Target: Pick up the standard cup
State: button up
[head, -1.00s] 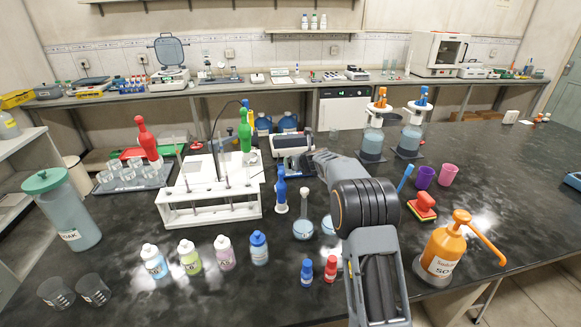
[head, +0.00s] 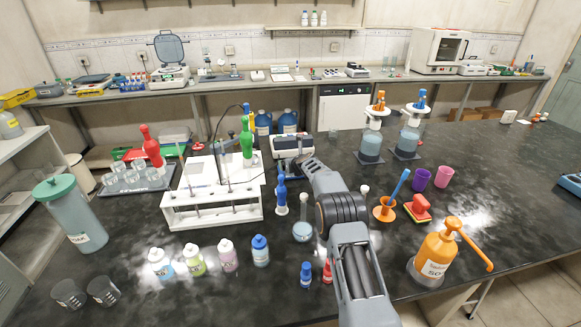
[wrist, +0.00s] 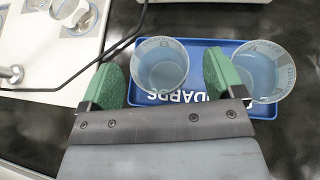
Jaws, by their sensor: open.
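In the wrist view a clear cup (wrist: 160,66) with pale blue contents stands on a blue tray (wrist: 203,112). My gripper (wrist: 172,84) is open, with one green fingertip on each side of this cup. The cup is between the fingertips, closer to the left one. A second similar cup (wrist: 262,75) stands on the tray to the right, outside the right fingertip. In the head view my gripper (head: 293,163) is small at the far end of my arm, and the cup beneath it cannot be made out.
The tray's lettering is partly hidden by my gripper. A black cable (wrist: 110,50) runs along the left of the tray. In the head view a white tube rack (head: 212,212) stands left of my arm, and an orange pump bottle (head: 436,258) stands to the right.

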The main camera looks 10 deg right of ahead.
jog(key=shift+f, duration=0.1)
jog(key=shift+c, duration=0.2)
jog(key=c, duration=1)
